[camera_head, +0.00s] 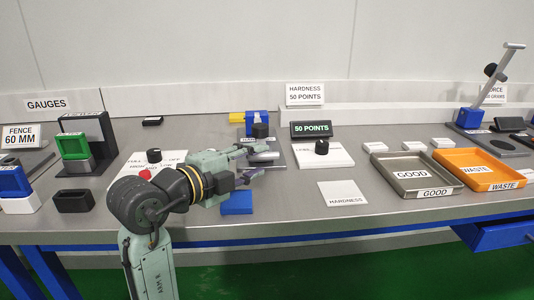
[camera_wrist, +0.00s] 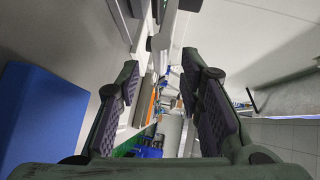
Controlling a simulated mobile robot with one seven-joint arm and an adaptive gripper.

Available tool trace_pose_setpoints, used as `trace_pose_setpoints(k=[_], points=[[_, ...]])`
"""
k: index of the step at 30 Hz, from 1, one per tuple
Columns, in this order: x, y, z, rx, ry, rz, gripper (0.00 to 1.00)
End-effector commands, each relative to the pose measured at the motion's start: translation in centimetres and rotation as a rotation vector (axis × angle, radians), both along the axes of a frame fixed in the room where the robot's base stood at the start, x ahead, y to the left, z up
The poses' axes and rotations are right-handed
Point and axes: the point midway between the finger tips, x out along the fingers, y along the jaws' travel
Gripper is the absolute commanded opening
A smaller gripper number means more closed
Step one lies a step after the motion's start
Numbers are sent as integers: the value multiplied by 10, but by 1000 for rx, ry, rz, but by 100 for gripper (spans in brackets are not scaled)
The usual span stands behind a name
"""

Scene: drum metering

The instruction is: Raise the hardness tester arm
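The hardness tester stands mid-bench in the head view, with a blue block (camera_head: 257,120), a dark knob and a grey base plate (camera_head: 276,157). Its light metal arm (camera_head: 264,156) appears lowered toward the front edge, partly hidden by my gripper (camera_head: 258,160). My gripper reaches in from the left, fingers apart, with the arm's bar end near the gap between the fingertips. In the wrist view the two fingers (camera_wrist: 160,64) are spread with nothing held between them. A grey bar (camera_wrist: 166,22) shows just beyond them; I cannot tell whether either finger touches it.
A blue block (camera_head: 236,202) lies below my gripper; a large blue shape (camera_wrist: 38,115) fills the wrist view's left. A knob on a white plate (camera_head: 335,157) stands right of the tester. The good tray (camera_head: 399,190) and waste tray (camera_head: 446,160) lie farther right.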

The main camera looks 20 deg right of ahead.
Motion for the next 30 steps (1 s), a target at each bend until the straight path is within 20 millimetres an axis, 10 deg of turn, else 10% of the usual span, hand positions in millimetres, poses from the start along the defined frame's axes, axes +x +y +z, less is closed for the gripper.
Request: trace_pose_setpoints(k=[20,30], points=[[22,-40,-6,-2,0,2,33],[22,-40,-7,-1,1,2,10]])
